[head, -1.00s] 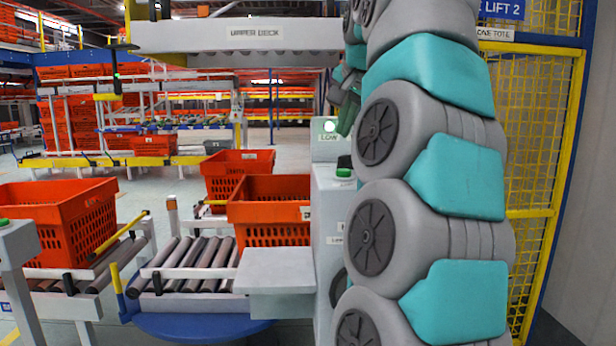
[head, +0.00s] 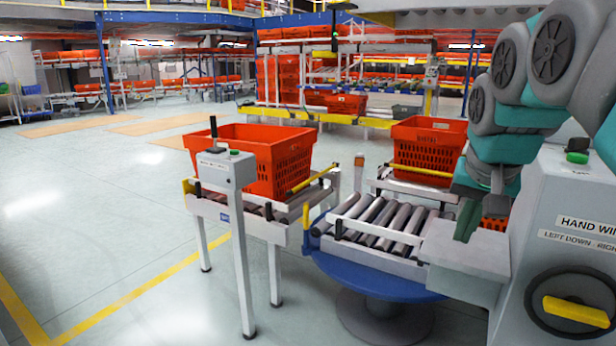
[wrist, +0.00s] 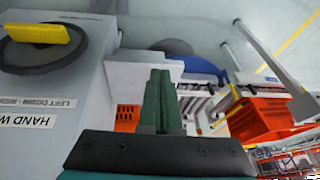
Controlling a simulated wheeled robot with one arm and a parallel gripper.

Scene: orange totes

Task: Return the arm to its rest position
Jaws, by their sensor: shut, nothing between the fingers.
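My gripper (head: 467,222) hangs at the right of the head view, pointing down, in front of the roller turntable's right end and over a grey ledge (head: 465,258). Its dark green fingers are together with nothing between them; they also show in the wrist view (wrist: 160,78). My grey and teal arm bends at the upper right of the head view. The arm hides part of an orange tote behind it.
A grey cabinet with a yellow-handled hand wheel (head: 576,311) stands close at the right. A roller turntable (head: 375,226) and an orange tote (head: 262,155) on a conveyor are left of it. A control post (head: 236,230) stands in front. Open floor lies at left.

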